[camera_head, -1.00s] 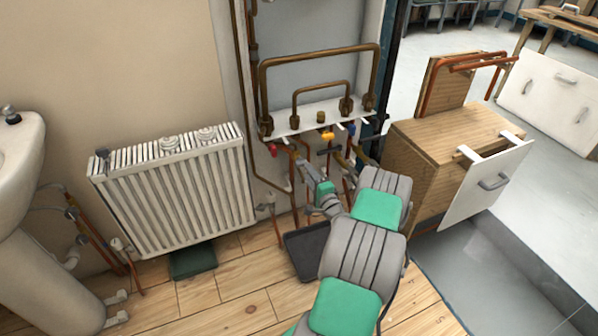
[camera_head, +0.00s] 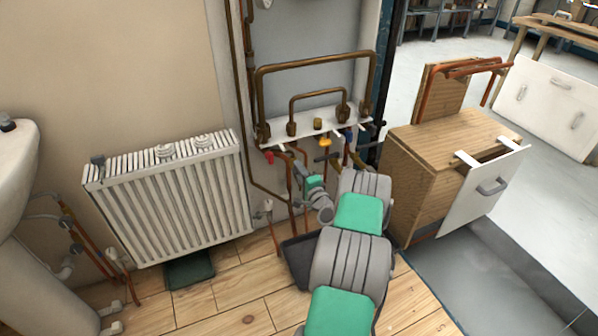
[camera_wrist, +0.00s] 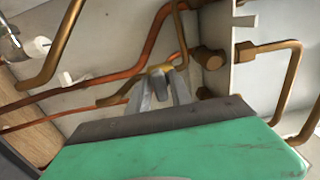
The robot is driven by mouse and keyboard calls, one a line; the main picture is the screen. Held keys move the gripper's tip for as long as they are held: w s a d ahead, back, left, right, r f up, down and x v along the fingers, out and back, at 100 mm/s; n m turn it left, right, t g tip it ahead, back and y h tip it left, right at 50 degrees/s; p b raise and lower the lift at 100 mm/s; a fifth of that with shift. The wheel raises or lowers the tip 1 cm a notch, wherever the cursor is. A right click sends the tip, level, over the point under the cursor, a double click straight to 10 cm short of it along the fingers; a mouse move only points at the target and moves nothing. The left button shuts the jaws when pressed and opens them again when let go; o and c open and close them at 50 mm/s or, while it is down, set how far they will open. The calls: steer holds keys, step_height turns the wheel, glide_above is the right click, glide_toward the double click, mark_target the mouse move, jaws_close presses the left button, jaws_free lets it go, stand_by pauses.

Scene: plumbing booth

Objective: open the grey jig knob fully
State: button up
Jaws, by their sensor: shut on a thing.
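The grey jig knob (camera_wrist: 159,71) is small and sits between my fingertips in the wrist view, on a brass pipe fitting. My gripper (camera_wrist: 162,82) is shut on it, and the fingers cover much of it. In the head view my gripper (camera_head: 297,156) reaches under the white jig shelf (camera_head: 277,131), just right of a red knob (camera_head: 269,157). The knob itself is too small and hidden there to read its angle.
A yellow knob (camera_head: 325,142) and a blue knob (camera_head: 347,133) hang close on the right. Copper pipes run below. A white radiator (camera_head: 175,205) stands left, a wooden cabinet (camera_head: 425,185) right, and a dark tray (camera_head: 297,262) lies on the floor.

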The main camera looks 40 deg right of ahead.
jaws_close()
steer(key=shift+f+n+b, duration=0.15)
steer(key=shift+n+b, duration=0.15)
steer(key=shift+b, duration=0.1)
steer(key=n+b, duration=0.3)
steer(key=shift+f+n, duration=0.1)
steer(key=shift+n, duration=0.3)
steer(key=n+b, duration=0.7)
steer(key=n, duration=0.2)
steer(key=shift+b, duration=0.3)
steer(key=n, duration=0.4)
steer(key=shift+n, duration=0.4)
